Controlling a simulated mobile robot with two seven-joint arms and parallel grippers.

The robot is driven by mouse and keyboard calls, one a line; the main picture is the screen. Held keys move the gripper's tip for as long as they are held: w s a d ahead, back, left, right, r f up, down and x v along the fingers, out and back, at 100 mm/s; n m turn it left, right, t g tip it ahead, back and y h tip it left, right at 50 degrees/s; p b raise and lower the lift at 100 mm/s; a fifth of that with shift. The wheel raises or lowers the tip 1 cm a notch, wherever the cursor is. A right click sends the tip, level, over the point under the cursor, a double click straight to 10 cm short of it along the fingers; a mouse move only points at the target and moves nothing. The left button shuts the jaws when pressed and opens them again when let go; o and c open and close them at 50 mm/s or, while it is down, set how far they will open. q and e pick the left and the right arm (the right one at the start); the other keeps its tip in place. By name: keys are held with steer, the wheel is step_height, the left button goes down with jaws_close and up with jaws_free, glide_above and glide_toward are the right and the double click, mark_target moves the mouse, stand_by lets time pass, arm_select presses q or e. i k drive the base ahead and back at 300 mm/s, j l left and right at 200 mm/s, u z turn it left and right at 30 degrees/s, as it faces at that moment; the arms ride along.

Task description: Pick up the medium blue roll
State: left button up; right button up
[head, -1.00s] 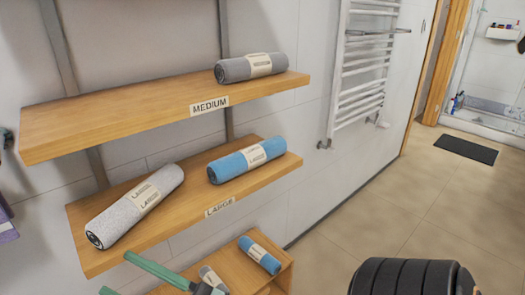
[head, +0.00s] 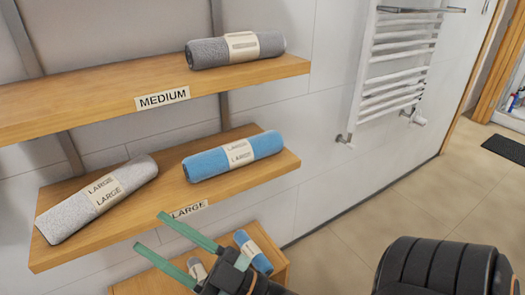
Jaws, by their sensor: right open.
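A blue roll (head: 252,249) with a pale band lies on the low wooden cabinet, partly hidden by my right gripper; its band is unreadable. A longer blue roll (head: 212,163) lies on the shelf labelled LARGE, and its band seems to read LARGE too. My right gripper (head: 150,230) has green fingers spread apart, empty, in front of the LARGE shelf's front edge and above the cabinet. The near blue roll is just right of its body. My left gripper is not in view.
A grey roll (head: 232,50) lies on the upper shelf labelled MEDIUM (head: 70,98). A light grey roll (head: 95,198) lies on the LARGE shelf (head: 280,168). A small grey roll (head: 197,268) is on the cabinet (head: 130,286).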

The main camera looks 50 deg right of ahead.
mark_target(248, 248)
steer(key=k+l, duration=0.1)
steer(key=l, duration=1)
steer(key=k+l, duration=0.15)
steer(key=l, duration=0.4)
